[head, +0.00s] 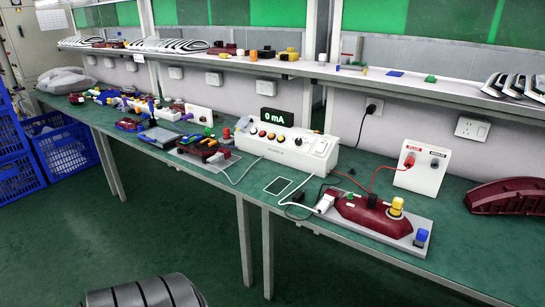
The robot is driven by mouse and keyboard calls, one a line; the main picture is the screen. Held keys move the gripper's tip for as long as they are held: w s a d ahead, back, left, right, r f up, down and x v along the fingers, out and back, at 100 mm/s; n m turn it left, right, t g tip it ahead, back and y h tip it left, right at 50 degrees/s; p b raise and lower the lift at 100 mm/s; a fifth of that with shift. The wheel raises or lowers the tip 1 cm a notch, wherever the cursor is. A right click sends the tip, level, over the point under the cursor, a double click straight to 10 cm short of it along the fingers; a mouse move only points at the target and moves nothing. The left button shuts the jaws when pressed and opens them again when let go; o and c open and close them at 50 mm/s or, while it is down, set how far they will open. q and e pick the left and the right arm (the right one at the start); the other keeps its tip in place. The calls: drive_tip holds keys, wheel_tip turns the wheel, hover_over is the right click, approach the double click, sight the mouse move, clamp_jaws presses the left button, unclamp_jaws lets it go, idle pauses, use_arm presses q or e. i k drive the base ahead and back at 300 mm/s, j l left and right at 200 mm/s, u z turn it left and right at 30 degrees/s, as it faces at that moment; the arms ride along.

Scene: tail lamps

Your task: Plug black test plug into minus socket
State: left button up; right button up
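A white socket panel (422,178) stands upright toward the right of the bench. A red plug (409,160) sits at its left socket with a red cable on it. The right socket (435,163) is dark and shows no cable; the labels above are too small to read. A black plug end (298,197) appears to lie on the bench left of the dark red lamp (365,212), on a black cable; it is small and hard to make out. Neither of my grippers is in view.
A white tester (285,145) with a "0 mA" display stands mid-bench. The lamp's grey base plate lies along the front edge, with a yellow knob (396,207) and blue button (421,237). A dark red part (510,196) lies far right. A shelf (385,82) overhangs behind.

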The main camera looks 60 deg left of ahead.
sight(299, 196)
drive_tip(key=j+u, duration=0.1)
drive_tip(key=u, duration=1.45)
